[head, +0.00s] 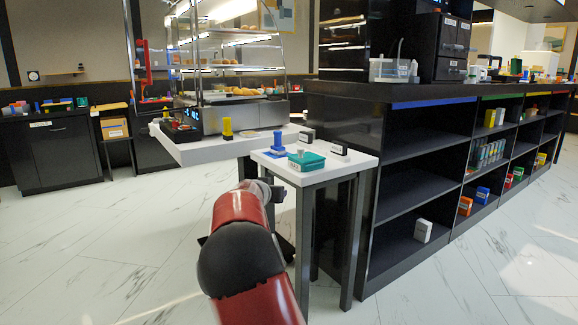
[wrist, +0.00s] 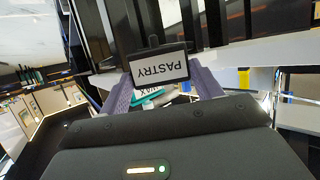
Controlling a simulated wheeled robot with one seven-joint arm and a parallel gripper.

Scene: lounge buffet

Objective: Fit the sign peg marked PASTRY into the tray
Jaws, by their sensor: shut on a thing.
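The PASTRY sign peg (wrist: 160,68) has a black frame and a white face. Its lettering appears upside down in the wrist view. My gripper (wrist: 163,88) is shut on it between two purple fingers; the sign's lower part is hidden. In the head view my gripper (head: 268,190) is low in front of the small white table (head: 337,165), and the sign cannot be made out there. A teal tray-like piece (head: 307,161) lies on that table, apart from the gripper. It shows partly behind the sign in the wrist view (wrist: 158,97). I cannot tell its slots.
A blue peg (head: 278,146) and two small black-framed blocks (head: 307,137) (head: 339,150) stand on the small table. A yellow peg (head: 227,129) stands on the white counter behind, beside the pastry case (head: 250,107). Black shelving (head: 420,180) stands close on the right. Floor is clear at left.

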